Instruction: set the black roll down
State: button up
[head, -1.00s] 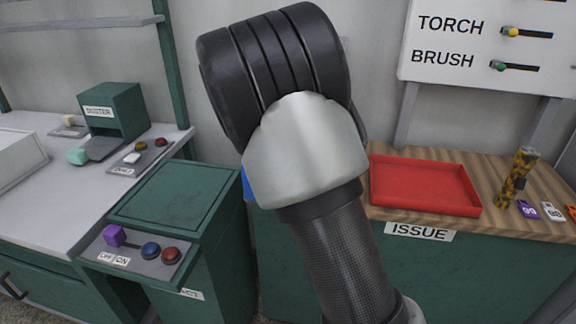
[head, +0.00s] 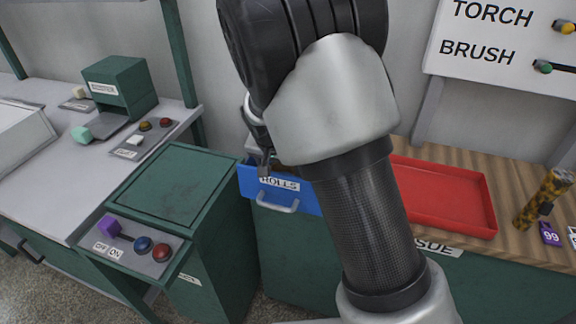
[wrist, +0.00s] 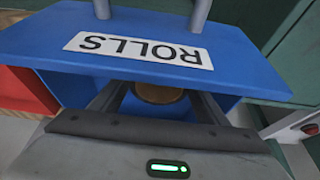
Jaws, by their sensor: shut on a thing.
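My gripper (wrist: 160,96) points down at the open blue drawer (wrist: 225,45) labelled ROLLS, with its fingers behind the drawer's front panel. A round brown face (wrist: 158,94) shows between the fingers in the wrist view. I take it to be the end of the held black roll; its black side cannot be made out. In the head view the drawer (head: 250,180) is pulled out, and a finger of my gripper shows at its rim. My arm hides the rest of the gripper and the roll. Whether the roll touches the drawer floor cannot be told.
A green cabinet (head: 175,185) with a control panel stands left of the drawer. A red tray (head: 440,195) lies on the wooden counter to the right, with a patterned cylinder (head: 545,195) beside it. A grey bench (head: 50,175) is at far left.

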jog(key=shift+f, duration=0.1)
jog(key=o, duration=1.1)
jog(key=shift+o, duration=0.2)
jog(key=shift+s+a+r, duration=0.1)
jog(key=shift+r, duration=0.3)
jog(key=p+v, duration=0.2)
jog(key=v, duration=0.9)
jog(key=s+d+r+n, duration=0.1)
jog(key=s+d+r, duration=0.3)
jog(key=s, duration=0.4)
jog(key=s+d+r+n+t+y, duration=0.1)
jog(key=s+d+r, duration=0.3)
jog(key=s, duration=0.4)
jog(key=s+d+r+n, duration=0.2)
jog(key=s+d+r, duration=0.2)
jog(key=s, duration=0.4)
jog(key=shift+d+t+y, duration=0.3)
jog(key=shift+d+y, duration=0.1)
jog(key=shift+d, duration=0.1)
